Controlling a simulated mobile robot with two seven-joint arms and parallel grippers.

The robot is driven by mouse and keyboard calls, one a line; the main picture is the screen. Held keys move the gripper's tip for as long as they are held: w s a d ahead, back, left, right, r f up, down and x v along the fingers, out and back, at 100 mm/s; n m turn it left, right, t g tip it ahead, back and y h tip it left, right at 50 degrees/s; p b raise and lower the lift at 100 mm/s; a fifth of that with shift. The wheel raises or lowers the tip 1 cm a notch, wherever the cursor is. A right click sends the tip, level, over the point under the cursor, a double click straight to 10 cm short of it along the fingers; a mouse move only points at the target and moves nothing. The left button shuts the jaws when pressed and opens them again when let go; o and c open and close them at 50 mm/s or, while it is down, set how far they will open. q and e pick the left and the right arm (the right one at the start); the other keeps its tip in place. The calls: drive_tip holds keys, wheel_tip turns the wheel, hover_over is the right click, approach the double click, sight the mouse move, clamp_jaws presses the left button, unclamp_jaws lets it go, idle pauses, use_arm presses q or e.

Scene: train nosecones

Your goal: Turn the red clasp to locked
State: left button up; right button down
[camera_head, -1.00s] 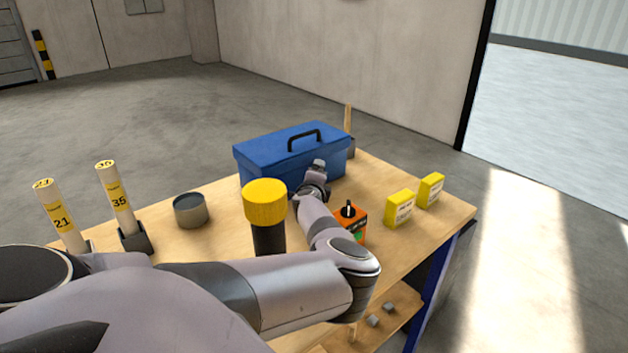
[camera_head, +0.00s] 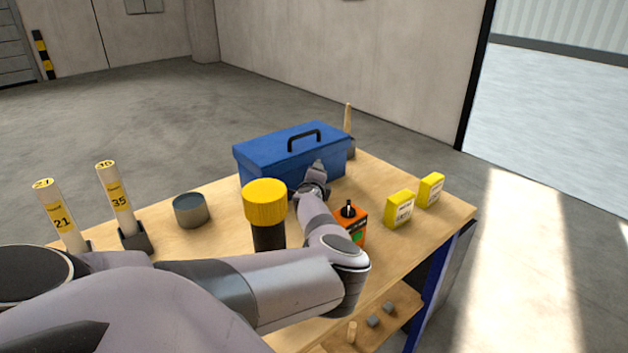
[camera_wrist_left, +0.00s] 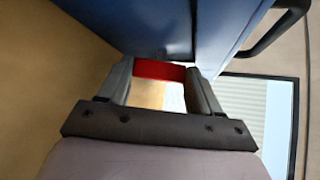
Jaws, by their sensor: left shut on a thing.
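The blue toolbox (camera_head: 270,158) with a black handle stands on the wooden workbench, and its side also fills the top of the left wrist view (camera_wrist_left: 130,25). The red clasp (camera_wrist_left: 160,70) spans between my left gripper's fingertips, against the toolbox's side. My left gripper (camera_wrist_left: 160,78) is shut on the clasp. In the head view my left gripper (camera_head: 318,172) is at the toolbox's front face, and the clasp is hidden there. My right gripper is in neither view.
A yellow-topped black cylinder (camera_head: 265,203) stands beside my left forearm. An orange box (camera_head: 352,222) with a black knob is close on its right. Two yellow boxes (camera_head: 400,208), a grey round tin (camera_head: 190,210) and labelled tubes (camera_head: 118,200) stand farther out on the workbench (camera_head: 440,220).

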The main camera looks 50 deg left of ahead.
use_arm(q)
drive_tip(key=shift+r, duration=0.1)
drive_tip(key=shift+w+r+m+g+h, duration=0.2)
drive_tip(key=shift+m+g+h, duration=0.1)
drive_tip(key=shift+m+g, duration=0.55)
drive_tip(key=shift+w+r+m+g+b, duration=0.15)
drive_tip(key=shift+m+g, duration=0.25)
drive_tip(key=shift+g, duration=0.45)
drive_tip(key=shift+w+m+g+b, duration=0.15)
drive_tip(key=shift+m+g, duration=0.2)
drive_tip(key=shift+g, duration=0.45)
drive_tip(key=shift+s+h, duration=0.1)
drive_tip(key=shift+h, duration=0.2)
drive_tip(key=o, duration=1.1)
drive_tip(key=shift+c, duration=0.2)
drive_tip(key=shift+d, duration=0.1)
